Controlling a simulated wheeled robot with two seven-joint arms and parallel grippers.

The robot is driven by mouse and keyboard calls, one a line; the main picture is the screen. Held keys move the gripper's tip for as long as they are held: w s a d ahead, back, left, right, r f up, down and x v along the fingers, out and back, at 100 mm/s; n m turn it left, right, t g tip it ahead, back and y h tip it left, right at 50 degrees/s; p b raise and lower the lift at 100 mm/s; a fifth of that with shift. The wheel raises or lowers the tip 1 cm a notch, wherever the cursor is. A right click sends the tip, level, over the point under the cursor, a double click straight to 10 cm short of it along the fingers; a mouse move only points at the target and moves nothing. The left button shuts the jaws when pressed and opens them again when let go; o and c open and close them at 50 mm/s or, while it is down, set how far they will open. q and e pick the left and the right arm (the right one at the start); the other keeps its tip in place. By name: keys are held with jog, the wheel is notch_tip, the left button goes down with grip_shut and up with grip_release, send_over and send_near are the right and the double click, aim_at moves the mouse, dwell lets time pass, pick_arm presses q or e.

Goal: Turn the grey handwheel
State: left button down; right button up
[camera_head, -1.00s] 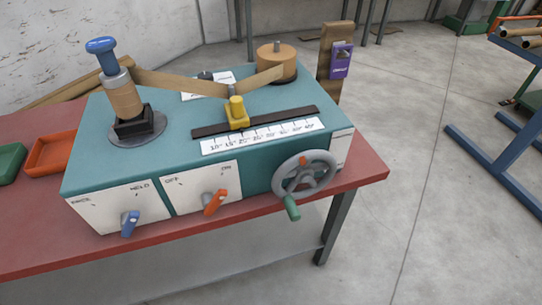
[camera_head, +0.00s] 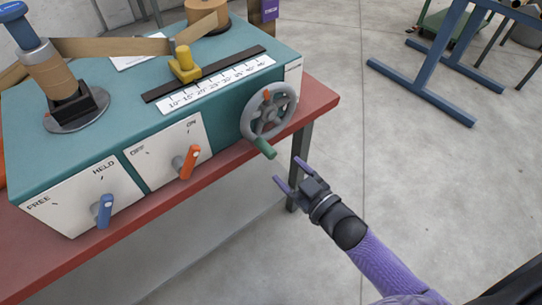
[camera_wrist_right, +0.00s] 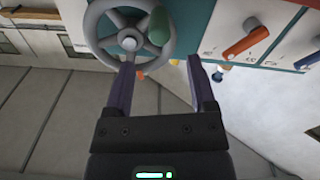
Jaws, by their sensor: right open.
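The grey handwheel (camera_head: 269,115) is on the front right of the teal winder. Its green handle (camera_head: 265,147) points out and down from the lower rim. An orange mark shows at the wheel's top. My right gripper (camera_head: 288,175) is open and empty, in front of and below the handle, apart from it. In the right wrist view the handwheel (camera_wrist_right: 129,37) is at the top. The green handle (camera_wrist_right: 158,23) lies ahead, between the lines of the two open fingers (camera_wrist_right: 160,70). My left gripper is not in view.
The teal winder (camera_head: 120,120) stands on a red bench (camera_head: 318,98). An orange lever (camera_head: 188,162) points between OFF and ON. A blue lever (camera_head: 104,211) sits between FREE and HELD. A yellow guide (camera_head: 184,63) sits on the scale rail. The floor at right is clear up to a blue frame (camera_head: 425,85).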

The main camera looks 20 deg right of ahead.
aim_at(273, 157)
jog(key=b+x, duration=0.1)
jog(key=x, duration=0.2)
jog(key=b+x, duration=0.1)
jog(key=x, duration=0.3)
jog(key=shift+w+f, duration=0.1)
jog(key=shift+f, duration=0.15)
jog(key=shift+w+a+r, duration=0.1)
jog(key=shift+w+a, duration=0.1)
jog(key=shift+w, duration=0.3)
grip_shut()
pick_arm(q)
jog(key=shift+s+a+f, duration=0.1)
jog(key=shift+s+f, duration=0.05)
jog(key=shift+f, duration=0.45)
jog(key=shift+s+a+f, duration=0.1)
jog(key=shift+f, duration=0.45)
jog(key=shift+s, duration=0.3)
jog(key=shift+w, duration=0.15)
